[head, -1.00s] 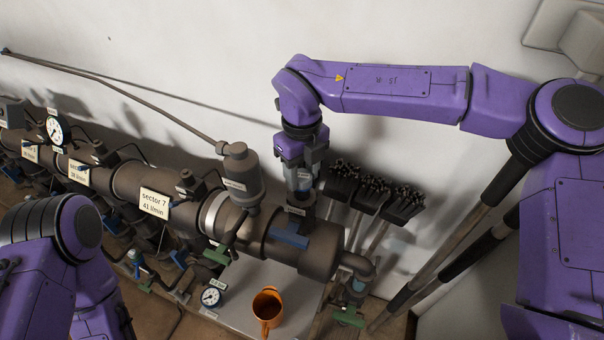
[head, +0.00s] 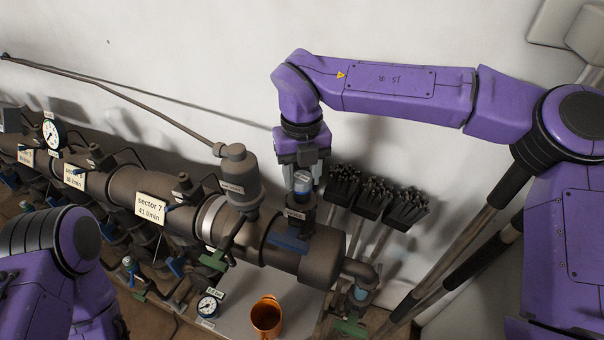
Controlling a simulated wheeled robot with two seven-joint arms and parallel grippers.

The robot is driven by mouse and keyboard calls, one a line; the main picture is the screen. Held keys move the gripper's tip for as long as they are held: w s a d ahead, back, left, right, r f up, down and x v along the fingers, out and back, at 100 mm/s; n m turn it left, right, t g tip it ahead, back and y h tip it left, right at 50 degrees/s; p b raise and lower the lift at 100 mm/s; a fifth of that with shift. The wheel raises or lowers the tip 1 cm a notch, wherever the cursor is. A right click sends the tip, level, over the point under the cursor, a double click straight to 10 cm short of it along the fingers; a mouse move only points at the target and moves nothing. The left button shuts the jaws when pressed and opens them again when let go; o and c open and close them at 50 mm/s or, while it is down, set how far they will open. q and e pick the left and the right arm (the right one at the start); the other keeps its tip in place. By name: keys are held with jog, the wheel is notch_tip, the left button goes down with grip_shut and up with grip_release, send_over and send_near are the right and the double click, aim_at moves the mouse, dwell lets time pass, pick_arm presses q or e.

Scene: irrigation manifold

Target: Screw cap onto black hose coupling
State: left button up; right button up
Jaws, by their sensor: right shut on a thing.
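My right gripper (head: 303,183) points down over the right end of the manifold. It is shut on a small pale, blue-topped piece, which looks like the cap (head: 302,177). The black hose coupling (head: 299,213) stands upright on the big pipe directly below, with a small label on it. The cap sits at the coupling's top; I cannot tell whether its thread is engaged. My left arm shows at the lower left, but its gripper is out of view.
A blue-handled valve (head: 288,242) is just below the coupling. A grey cylinder (head: 239,180) stands close to its left. Several dark brushes (head: 372,197) lean on the wall to the right. An orange mug (head: 266,317) and a gauge (head: 207,306) are in front.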

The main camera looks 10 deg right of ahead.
jog(key=shift+s+f, duration=0.15)
jog(key=shift+s, duration=0.05)
jog(key=shift+f+m+b, duration=0.15)
jog(key=shift+m+b, duration=0.45)
jog(key=shift+b, duration=0.05)
jog(key=shift+m, duration=0.4)
jog(key=shift+m+b, duration=0.5)
jog(key=shift+b, duration=0.15)
jog(key=shift+m+b, duration=0.75)
jog(key=shift+m, duration=0.55)
